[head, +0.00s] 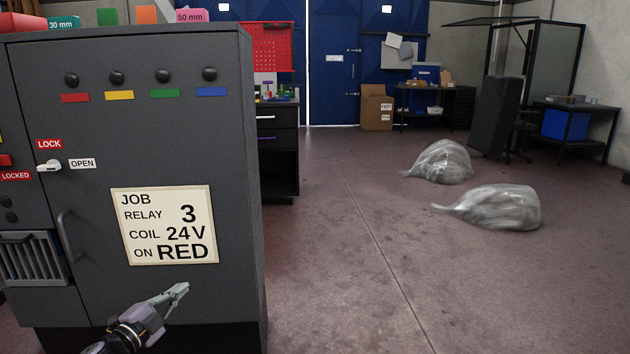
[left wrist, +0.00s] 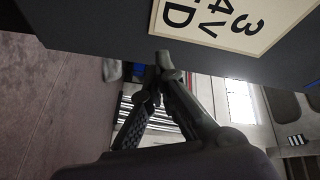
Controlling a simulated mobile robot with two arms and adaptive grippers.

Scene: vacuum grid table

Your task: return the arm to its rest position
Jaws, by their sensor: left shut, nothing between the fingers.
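My left gripper (head: 181,290) is in front of the lower part of a dark grey cabinet (head: 100,290), below a job card (head: 166,225). Its fingers are together and hold nothing. In the left wrist view the fingertips of my left gripper (left wrist: 163,58) meet close to the cabinet face (left wrist: 100,30), near the edge of the card (left wrist: 220,20). Whether they touch the cabinet I cannot tell. My right gripper is in neither view.
The cabinet has a door handle (head: 68,236), a lock lever (head: 49,166) and several round knobs. Right of it the floor (head: 340,270) is open. Two filled plastic bags (head: 442,162) (head: 495,207) lie there. A black drawer bench (head: 278,140) stands behind the cabinet.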

